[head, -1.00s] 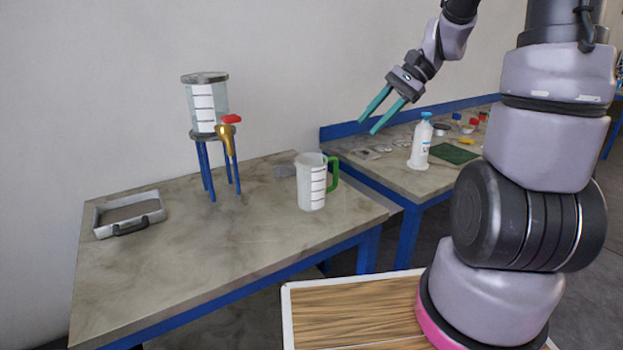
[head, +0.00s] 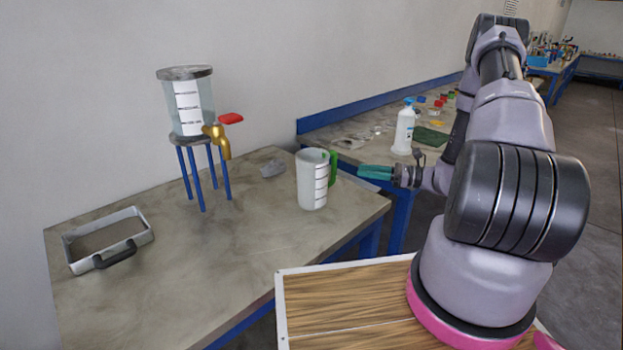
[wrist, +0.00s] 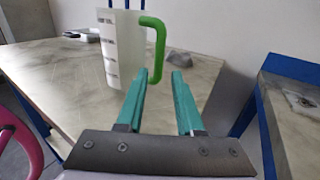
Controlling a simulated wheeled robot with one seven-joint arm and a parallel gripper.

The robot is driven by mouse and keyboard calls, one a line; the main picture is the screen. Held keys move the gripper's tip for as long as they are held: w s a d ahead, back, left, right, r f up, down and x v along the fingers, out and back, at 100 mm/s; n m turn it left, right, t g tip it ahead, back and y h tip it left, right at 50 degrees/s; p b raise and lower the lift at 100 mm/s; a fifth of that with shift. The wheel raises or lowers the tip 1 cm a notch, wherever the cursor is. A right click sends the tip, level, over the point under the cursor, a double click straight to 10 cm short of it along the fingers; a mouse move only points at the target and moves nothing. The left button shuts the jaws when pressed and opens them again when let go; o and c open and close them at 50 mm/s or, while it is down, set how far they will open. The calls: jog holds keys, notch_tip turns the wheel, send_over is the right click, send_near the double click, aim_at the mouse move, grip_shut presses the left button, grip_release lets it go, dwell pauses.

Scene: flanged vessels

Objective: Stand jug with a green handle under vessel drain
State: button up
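The white jug (head: 312,182) with dark level marks stands upright on the near table, its green handle (head: 333,168) facing right toward my gripper. My gripper (head: 362,172) has teal fingers and points left at the handle, a short way off. In the wrist view the jug (wrist: 123,50) and green handle (wrist: 158,45) are ahead of the fingers (wrist: 160,78), which are apart with nothing between them. The clear vessel (head: 188,105) with a grey lid stands on a blue-legged stand (head: 205,175) left of the jug. Its brass drain tap (head: 218,138) has a red lever and points down.
A white tray with a dark handle (head: 108,240) lies at the table's left. A small grey object (head: 272,169) lies behind the jug. A white bottle (head: 404,128) stands on the second table. The near table's front middle is clear.

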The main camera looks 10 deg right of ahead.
aim_at(334, 167)
jog(key=x, duration=1)
jog(key=shift+w+a, duration=0.1)
jog(key=shift+a, duration=0.15)
grip_shut()
